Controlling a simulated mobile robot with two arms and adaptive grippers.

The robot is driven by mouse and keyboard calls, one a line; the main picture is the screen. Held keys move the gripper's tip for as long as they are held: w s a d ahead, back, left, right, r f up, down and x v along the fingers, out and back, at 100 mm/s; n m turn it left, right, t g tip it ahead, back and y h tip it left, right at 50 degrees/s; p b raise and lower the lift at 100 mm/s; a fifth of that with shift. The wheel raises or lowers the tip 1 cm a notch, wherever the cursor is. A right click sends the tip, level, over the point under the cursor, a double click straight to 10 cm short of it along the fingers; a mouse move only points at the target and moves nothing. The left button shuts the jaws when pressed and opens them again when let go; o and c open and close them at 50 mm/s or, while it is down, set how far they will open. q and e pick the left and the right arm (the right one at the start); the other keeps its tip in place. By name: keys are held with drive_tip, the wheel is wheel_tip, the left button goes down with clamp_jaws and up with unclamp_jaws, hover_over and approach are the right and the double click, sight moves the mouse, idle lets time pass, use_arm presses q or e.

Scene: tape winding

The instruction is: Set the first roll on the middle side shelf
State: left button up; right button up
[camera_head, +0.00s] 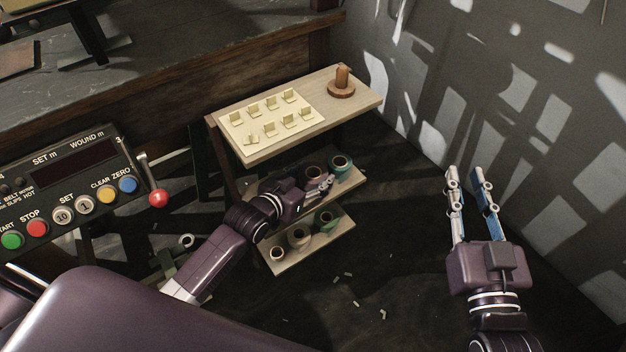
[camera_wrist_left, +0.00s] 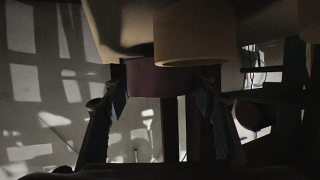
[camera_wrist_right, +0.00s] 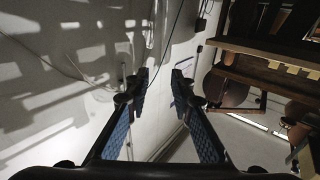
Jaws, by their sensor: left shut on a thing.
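My left gripper (camera_head: 324,184) reaches in over the middle side shelf (camera_head: 350,186), under the top board. It is shut on a dark reddish roll (camera_head: 315,171). In the left wrist view the maroon roll (camera_wrist_left: 160,82) sits between the two fingers, and a tan roll (camera_wrist_left: 195,38) is close in front of it. A green roll (camera_head: 341,165) is just right of the held roll on the middle shelf. I cannot tell whether the held roll touches the board. My right gripper (camera_head: 467,180) is open and empty, away from the shelf by the wall.
The top shelf (camera_head: 325,92) carries small cream holders (camera_head: 269,128) and a brown spindle (camera_head: 342,82). The bottom shelf (camera_head: 288,263) holds several rolls (camera_head: 299,237). A control panel (camera_head: 70,190) with a red-knobbed lever (camera_head: 158,198) is at left. Small scraps lie on the floor.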

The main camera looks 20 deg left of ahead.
sight(305, 183)
use_arm(q)
drive_tip(key=shift+f+b, duration=0.5)
use_arm(e)
wheel_tip(305, 183, up, 7)
drive_tip(key=s+t+y, duration=0.1)
drive_tip(key=t, duration=0.2)
drive_tip(key=shift+s+a+t, duration=0.2)
drive_tip(key=shift+a+t, duration=0.05)
drive_tip(key=shift+t, duration=0.15)
use_arm(q)
drive_tip(key=shift+f, duration=0.1)
use_arm(e)
drive_tip(key=shift+r, duration=0.1)
use_arm(q)
drive_tip(key=o, duration=1.3)
drive_tip(key=shift+s, duration=0.1)
